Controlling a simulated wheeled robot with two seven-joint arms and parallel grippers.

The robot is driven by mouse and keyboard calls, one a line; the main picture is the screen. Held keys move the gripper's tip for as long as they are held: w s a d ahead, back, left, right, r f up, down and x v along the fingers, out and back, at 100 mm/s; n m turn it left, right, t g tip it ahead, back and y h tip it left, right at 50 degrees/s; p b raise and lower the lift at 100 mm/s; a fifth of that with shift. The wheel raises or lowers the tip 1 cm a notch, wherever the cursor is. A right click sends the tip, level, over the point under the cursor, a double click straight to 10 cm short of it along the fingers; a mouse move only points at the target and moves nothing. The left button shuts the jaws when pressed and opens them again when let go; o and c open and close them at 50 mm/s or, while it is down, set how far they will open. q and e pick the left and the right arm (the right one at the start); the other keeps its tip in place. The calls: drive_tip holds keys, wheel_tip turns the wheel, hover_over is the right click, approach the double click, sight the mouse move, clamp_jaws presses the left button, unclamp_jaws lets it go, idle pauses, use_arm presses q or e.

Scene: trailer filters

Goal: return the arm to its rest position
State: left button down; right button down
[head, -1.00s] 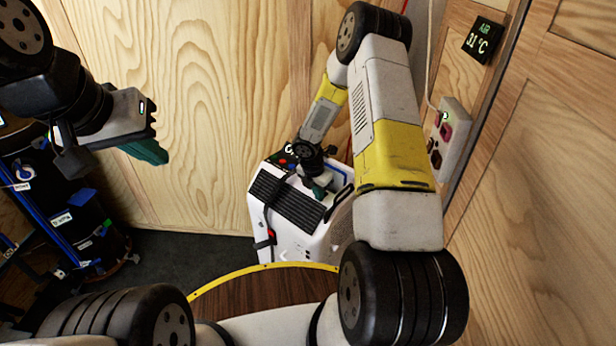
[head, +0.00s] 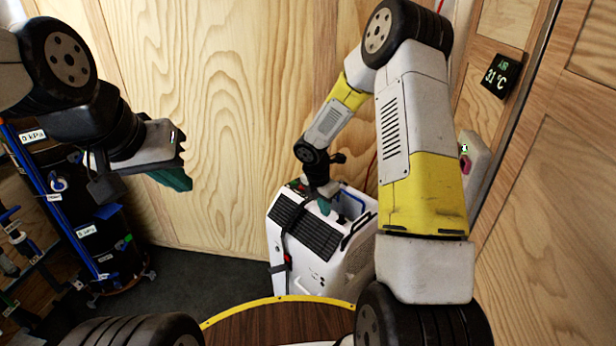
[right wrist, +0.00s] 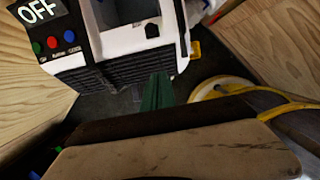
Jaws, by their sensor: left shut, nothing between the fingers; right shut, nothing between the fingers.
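My right arm reaches down from the right side of the head view. Its gripper (head: 324,206), with green fingers, is shut and empty. It overlaps the top of a white machine (head: 325,265) with black grilles; whether it touches it I cannot tell. In the right wrist view the shut green fingers (right wrist: 157,92) point toward the machine's black grille (right wrist: 125,72), with nothing between them. My left gripper (head: 174,178), also green-fingered, is shut and empty in front of the wooden wall, at the left of the head view.
A dark rack with blue posts (head: 75,235) stands at the left. A round brown table with a yellow rim (head: 275,301) is at the bottom. A temperature display (head: 503,76) and a pale socket box (head: 476,165) are on the right wall. Dark floor (head: 190,275) shows between rack and machine.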

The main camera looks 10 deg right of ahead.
drive_tip(key=s+d+r+m+t, duration=0.1)
drive_tip(key=s+r+m, duration=0.4)
drive_tip(key=r, duration=0.5)
drive_tip(key=s+d+r+m+t, duration=0.15)
drive_tip(key=s+r+m, duration=0.35)
drive_tip(key=r, duration=0.5)
drive_tip(key=s+a+r+m+t+y, duration=0.1)
drive_tip(key=s+r+m+y, duration=0.1)
drive_tip(key=s+r+m, duration=0.3)
drive_tip(key=s+a+r+m+t+y, duration=0.1)
drive_tip(key=s+a+r+m+y, duration=0.1)
drive_tip(key=s+r+m, duration=0.4)
drive_tip(key=s+m, duration=0.3)
drive_tip(key=s, duration=0.2)
drive_tip(key=shift+s+a+r+m, duration=0.3)
drive_tip(key=shift+s+m, duration=0.1)
